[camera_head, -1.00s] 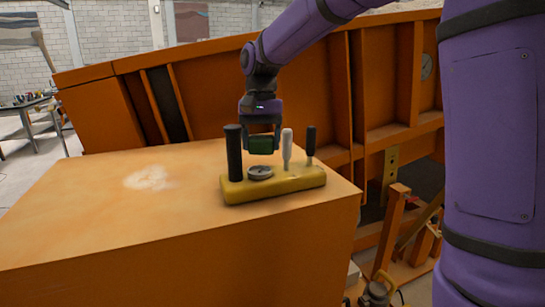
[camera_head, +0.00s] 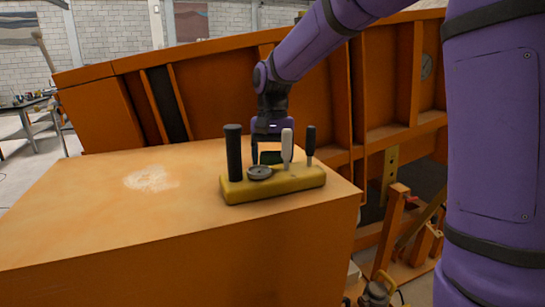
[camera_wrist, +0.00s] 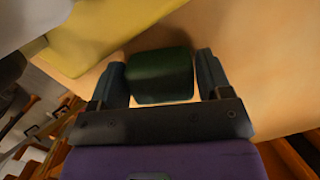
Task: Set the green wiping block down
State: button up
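The green wiping block (camera_head: 270,158) is low over or on the orange tabletop (camera_head: 110,215), just behind the yellow tool holder (camera_head: 285,184). The holder hides its lower part, so contact with the top is hard to see in the head view. In the wrist view the block (camera_wrist: 160,76) lies between the two fingers, with a narrow gap beside it, clearest on the right. My gripper (camera_head: 270,153) points down around the block and looks opened slightly off it. The gripper also shows in the wrist view (camera_wrist: 163,70).
The holder carries a thick black handle (camera_head: 234,153), a round grey dial (camera_head: 259,172), a white handle (camera_head: 287,146) and a slim black handle (camera_head: 310,140). A pale sandy patch (camera_head: 150,178) lies on the left of the top. The orange sandbed wall (camera_head: 215,90) rises behind.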

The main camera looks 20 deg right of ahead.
notch_tip(320, 180, up, 12)
jog(key=w, duration=0.2)
jog(key=s+d+f+n+t, duration=0.1)
jog(key=s+d+f+t, duration=0.1)
jog(key=s, duration=0.7)
jog(key=s+d+f+n+t, duration=0.2)
jog(key=s, duration=0.7)
jog(key=s+d+f+n+t, duration=0.1)
jog(key=s+d+f+t, duration=0.1)
jog(key=s, duration=0.7)
jog(key=shift+s+d+f+t+h, duration=0.3)
jog(key=shift+f+t+h, duration=0.1)
jog(key=shift+t, duration=0.1)
jog(key=o, duration=0.4)
jog(key=shift+s+f+n, duration=0.15)
jog(key=shift+n, duration=0.15)
jog(key=shift+c, duration=0.2)
